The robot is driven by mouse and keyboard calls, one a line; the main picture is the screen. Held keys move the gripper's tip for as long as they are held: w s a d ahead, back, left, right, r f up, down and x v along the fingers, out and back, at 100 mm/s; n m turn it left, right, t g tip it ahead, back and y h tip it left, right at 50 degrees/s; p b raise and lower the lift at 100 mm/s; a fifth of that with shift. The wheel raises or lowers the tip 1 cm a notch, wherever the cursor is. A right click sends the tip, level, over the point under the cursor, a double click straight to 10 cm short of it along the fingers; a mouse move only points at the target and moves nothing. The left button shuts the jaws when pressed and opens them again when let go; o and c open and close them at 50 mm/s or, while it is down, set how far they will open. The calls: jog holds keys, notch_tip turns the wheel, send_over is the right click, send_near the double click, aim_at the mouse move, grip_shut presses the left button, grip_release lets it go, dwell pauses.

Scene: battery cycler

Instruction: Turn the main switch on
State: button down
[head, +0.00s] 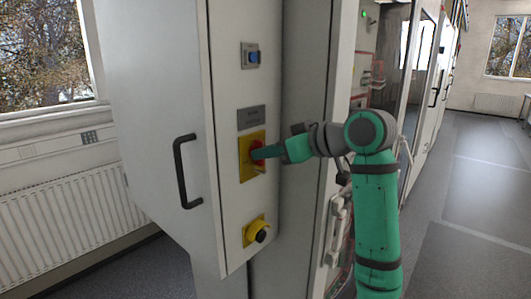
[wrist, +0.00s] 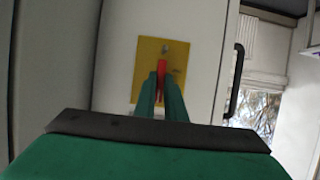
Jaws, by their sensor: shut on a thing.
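The main switch is a red rotary handle (head: 257,152) on a yellow plate (head: 245,168), set in the grey cabinet front. In the wrist view the red handle (wrist: 161,70) stands upright on its yellow plate (wrist: 149,55). My gripper (head: 266,153) reaches it from the right, and in the wrist view my gripper (wrist: 162,85) has one green finger on each side of the handle. It is shut on the handle. The fingers hide the handle's lower part.
A blue button (head: 252,57) sits above the switch, and a black knob on a yellow plate (head: 258,232) sits below. A black door handle (head: 184,172) is to the left. A radiator (head: 60,200) stands under the window. Open floor (head: 480,190) lies to the right.

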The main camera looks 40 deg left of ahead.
jog(key=shift+f, duration=0.1)
dwell(0.3)
jog(key=c, duration=1.8)
grip_release()
jog(key=v, duration=1.1)
jog(key=shift+a, duration=0.1)
